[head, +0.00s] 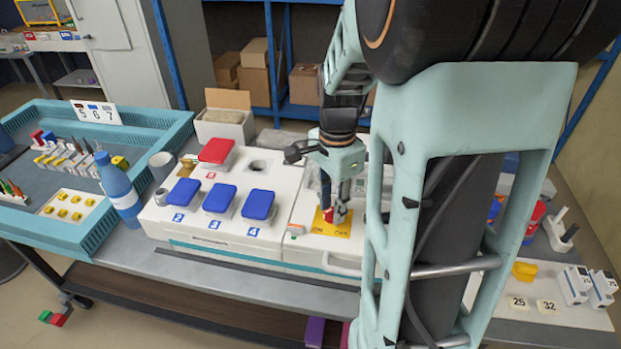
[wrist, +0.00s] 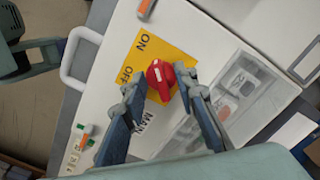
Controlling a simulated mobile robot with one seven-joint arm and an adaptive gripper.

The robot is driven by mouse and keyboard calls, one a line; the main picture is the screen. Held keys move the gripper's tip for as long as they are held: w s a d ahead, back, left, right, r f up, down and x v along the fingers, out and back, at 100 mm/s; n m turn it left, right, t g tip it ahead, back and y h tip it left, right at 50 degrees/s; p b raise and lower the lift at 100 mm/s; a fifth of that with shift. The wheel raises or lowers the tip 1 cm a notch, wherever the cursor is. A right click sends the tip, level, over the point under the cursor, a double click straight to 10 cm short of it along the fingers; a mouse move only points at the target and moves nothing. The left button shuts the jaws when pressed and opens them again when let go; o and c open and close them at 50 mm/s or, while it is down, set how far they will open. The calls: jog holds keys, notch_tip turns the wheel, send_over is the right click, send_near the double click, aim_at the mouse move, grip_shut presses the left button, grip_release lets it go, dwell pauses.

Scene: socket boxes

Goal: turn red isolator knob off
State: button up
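The red isolator knob (wrist: 159,77) sits on a yellow plate (wrist: 121,67) marked ON and OFF. The same knob (head: 341,214) and plate (head: 331,229) show in the head view, partly behind my gripper. My gripper (wrist: 160,87) points down at the plate with its two fingers apart, one on each side of the knob. In the wrist view the right finger is against or very close to the knob. A small gap shows between the left finger and the knob. I cannot tell clearly which label the knob points to.
The plate is on a white box with a white handle (wrist: 76,58) and a clear-lidded part (wrist: 226,92). Blue-lidded sockets (head: 219,198) and a red-lidded one (head: 216,150) stand to the left. A blue bottle (head: 116,187) is farther left.

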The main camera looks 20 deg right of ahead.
jog(key=shift+f, duration=0.15)
jog(key=shift+c, duration=0.3)
grip_shut()
